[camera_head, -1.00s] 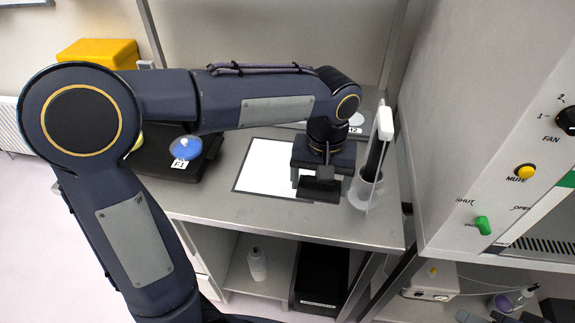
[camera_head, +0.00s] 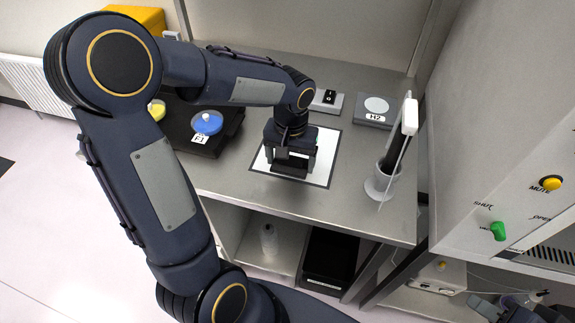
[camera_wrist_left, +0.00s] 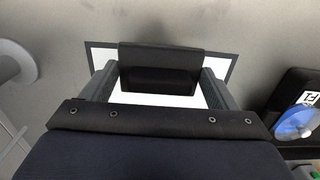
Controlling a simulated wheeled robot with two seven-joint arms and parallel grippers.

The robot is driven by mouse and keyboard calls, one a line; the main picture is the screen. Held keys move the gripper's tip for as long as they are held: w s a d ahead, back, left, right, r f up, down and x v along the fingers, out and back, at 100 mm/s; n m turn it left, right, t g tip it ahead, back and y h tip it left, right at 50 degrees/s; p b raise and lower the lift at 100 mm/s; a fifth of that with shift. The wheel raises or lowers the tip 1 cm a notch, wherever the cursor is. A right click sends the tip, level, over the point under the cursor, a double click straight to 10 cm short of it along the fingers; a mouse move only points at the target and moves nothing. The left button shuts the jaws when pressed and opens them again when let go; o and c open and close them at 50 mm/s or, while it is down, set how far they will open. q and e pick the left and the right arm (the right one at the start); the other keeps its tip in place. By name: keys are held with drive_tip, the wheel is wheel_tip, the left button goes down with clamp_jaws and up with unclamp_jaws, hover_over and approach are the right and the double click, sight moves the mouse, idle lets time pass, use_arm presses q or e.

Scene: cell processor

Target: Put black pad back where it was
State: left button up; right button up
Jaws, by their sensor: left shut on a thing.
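My left gripper (camera_head: 289,168) reaches down over the white mat with a black border (camera_head: 323,158). It is shut on the black pad (camera_head: 288,173), a dark block between its two fingers. In the left wrist view the pad (camera_wrist_left: 160,66) fills the gap between the fingers, with the mat (camera_wrist_left: 228,66) behind and below it. I cannot tell whether the pad touches the mat. Dark blue-grey parts at the bottom right of the head view may be my right gripper (camera_head: 490,308); its jaws cannot be made out.
A holder with a tall white-and-black tool (camera_head: 398,150) stands right of the mat. A grey block marked H2 (camera_head: 376,112) and a smaller switch block (camera_head: 327,101) sit behind. A black tray (camera_head: 187,128) with blue and yellow round items lies left. A cabinet wall (camera_head: 510,130) borders the right.

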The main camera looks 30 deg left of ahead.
sight(287, 164)
use_arm(q)
drive_tip(key=f, duration=0.1)
drive_tip(key=a+f, duration=0.1)
drive_tip(key=f, duration=0.1)
drive_tip(key=shift+f, duration=0.15)
drive_tip(key=shift+d+f, duration=0.1)
drive_tip(key=shift+f, duration=0.3)
drive_tip(key=shift+f, duration=0.1)
drive_tip(key=o, duration=0.9)
wheel_tip(287, 164, up, 12)
drive_tip(key=shift+r, duration=0.1)
drive_tip(key=s+d+t+h, duration=0.1)
drive_tip(key=s+t, duration=0.1)
drive_tip(key=s, duration=0.3)
drive_tip(key=s+d+t+h, duration=0.1)
drive_tip(key=s, duration=0.5)
drive_tip(key=s+d+m+t+h, duration=0.1)
drive_tip(key=s+d+t, duration=0.1)
drive_tip(key=s, duration=0.3)
drive_tip(key=shift+s+r+t+h, duration=0.15)
drive_tip(key=shift+s+t+h, duration=0.15)
drive_tip(key=shift+s+h, duration=0.1)
